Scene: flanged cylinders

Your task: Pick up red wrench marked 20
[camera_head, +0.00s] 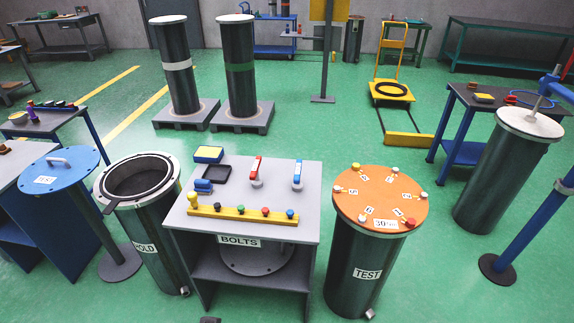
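A red-handled tool (256,168), likely the red wrench, stands upright on the grey bolts table (300,225), towards its back middle. Its lower end is grey and rests at the tabletop. I cannot read a number on it at this size. A similar blue-handled tool (297,174) stands to its right. Neither of my grippers is in view.
A yellow rack with coloured bolts (242,213) lies along the table's front. A black tray (216,174) and a yellow-blue box (208,154) lie left. An open cylinder (150,230) stands left, an orange-topped TEST cylinder (358,265) right.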

